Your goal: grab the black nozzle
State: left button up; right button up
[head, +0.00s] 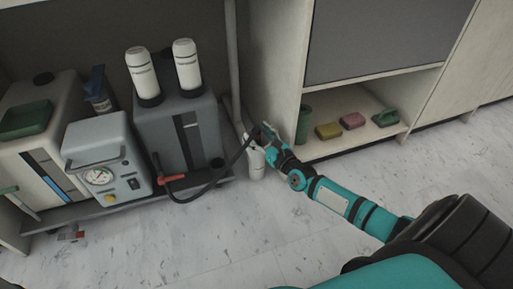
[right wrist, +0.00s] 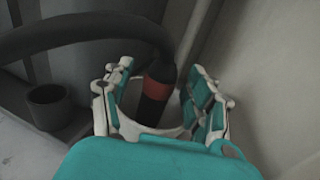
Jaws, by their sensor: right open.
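The black nozzle (right wrist: 150,110) has an orange-red band and sits at the end of a thick black hose (right wrist: 100,32). In the right wrist view my right gripper (right wrist: 163,95) is open, with its white and teal fingers on either side of the nozzle. I cannot tell whether either finger touches it. In the head view the right gripper (head: 266,135) is at the end of the hose, beside the cabinet's side panel, and mostly hides the nozzle. My left gripper is not in view.
A grey machine (head: 165,125) with two white canisters stands left, beside a gauge unit (head: 100,150). A cabinet shelf (head: 345,146) with sponges is right. The floor (head: 235,240) in front is clear.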

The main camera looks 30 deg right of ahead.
jog(key=shift+w, duration=0.65)
grip_shut()
jog(key=shift+r, duration=0.1)
